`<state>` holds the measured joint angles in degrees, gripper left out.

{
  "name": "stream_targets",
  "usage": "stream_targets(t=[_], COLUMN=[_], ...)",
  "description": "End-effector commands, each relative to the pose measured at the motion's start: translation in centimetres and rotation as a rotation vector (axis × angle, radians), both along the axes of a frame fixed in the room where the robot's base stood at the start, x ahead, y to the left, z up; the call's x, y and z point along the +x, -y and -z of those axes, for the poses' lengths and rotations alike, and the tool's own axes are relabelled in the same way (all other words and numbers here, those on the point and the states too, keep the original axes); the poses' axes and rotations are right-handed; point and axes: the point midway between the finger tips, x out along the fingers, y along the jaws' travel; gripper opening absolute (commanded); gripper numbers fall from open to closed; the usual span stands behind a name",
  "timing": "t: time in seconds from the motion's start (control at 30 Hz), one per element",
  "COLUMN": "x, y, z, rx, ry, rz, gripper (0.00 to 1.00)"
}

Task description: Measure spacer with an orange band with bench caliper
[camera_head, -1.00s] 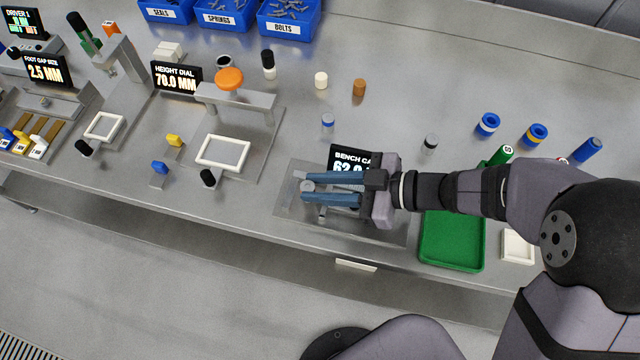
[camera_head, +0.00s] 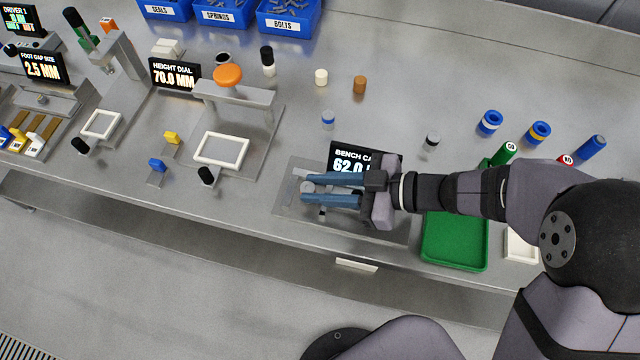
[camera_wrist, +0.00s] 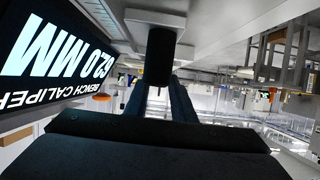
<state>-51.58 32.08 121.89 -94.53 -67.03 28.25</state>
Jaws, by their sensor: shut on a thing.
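The bench caliper (camera_head: 290,207) is a flat grey fixture at the front middle of the bench. Its display (camera_head: 349,155) is partly covered by my wrist in the head view; in the wrist view the display (camera_wrist: 50,50) is upside down and reads 62.0 MM. Whether the caliper jaws touch the piece is hidden.
A green tray (camera_head: 455,262) and a white tray (camera_head: 520,247) lie right of the caliper, partly under my arm. A blue-banded cylinder (camera_head: 328,119) and a dark-banded one (camera_head: 432,139) stand behind. The height dial fixture (camera_head: 262,140) is to the left.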

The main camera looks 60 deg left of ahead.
Motion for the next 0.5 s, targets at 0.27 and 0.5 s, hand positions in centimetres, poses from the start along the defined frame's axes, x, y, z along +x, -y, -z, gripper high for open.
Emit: stream_targets(t=[0.27, 0.5], x=[0.01, 0.01], y=[-0.02, -0.03], z=[0.54, 0.73], rx=[0.001, 0.001], ry=[-0.001, 0.000], rz=[0.000, 0.001], gripper=[0.00, 0.42])
